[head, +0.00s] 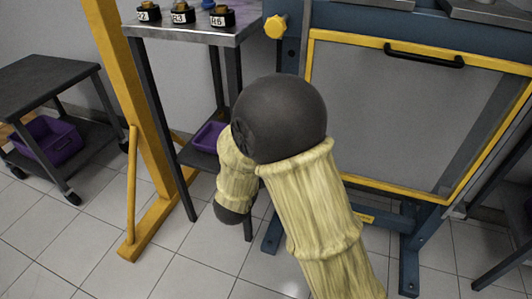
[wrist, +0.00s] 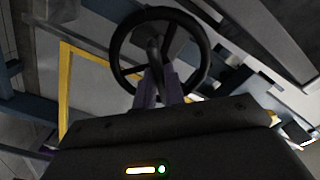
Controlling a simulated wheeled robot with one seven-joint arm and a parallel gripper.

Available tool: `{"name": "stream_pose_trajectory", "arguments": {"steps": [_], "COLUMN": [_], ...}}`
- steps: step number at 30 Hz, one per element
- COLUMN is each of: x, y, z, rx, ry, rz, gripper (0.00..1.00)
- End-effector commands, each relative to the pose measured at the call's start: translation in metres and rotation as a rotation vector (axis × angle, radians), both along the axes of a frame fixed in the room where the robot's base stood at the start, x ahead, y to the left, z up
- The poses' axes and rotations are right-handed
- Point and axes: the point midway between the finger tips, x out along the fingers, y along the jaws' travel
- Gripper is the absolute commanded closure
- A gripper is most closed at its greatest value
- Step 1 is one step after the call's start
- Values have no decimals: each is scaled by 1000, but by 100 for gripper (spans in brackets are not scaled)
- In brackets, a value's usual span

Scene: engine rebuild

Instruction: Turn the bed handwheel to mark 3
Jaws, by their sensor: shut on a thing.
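The bed handwheel is a dark round wheel with spokes (wrist: 116,45), seen at the top middle of the wrist view. My gripper (wrist: 158,78) has its two purple fingers closed at the wheel's lower part, around a dark grip that stands out in front of the wheel. The exact contact is small and dark. In the head view my arm, with its dark joint and pale yellow sleeve, covers the middle. The handwheel and the gripper cannot be made out there. No mark numbers of the wheel are legible in either view.
A blue press frame with a yellow-edged guard panel (head: 400,115) and yellow knob (head: 275,27) stands behind my arm. A steel table (head: 185,32) with labelled parts is left of it. A yellow post (head: 115,70) and a dark cart (head: 45,82) stand farther left.

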Motion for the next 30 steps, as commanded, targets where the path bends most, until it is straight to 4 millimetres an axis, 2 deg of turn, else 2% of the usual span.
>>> {"name": "stream_pose_trajectory", "arguments": {"steps": [1,10,26,27,30], "x": [-1,-1,-1,-1,-1], "y": [2,2,2,2,2], "z": [-8,-5,-3,-3,-3], "rx": [35,180,213,212,212], "ry": [-5,-56,-67,-67,-68], "rz": [5,5,5,5,5], "gripper": [100,100,100,87,68]}}
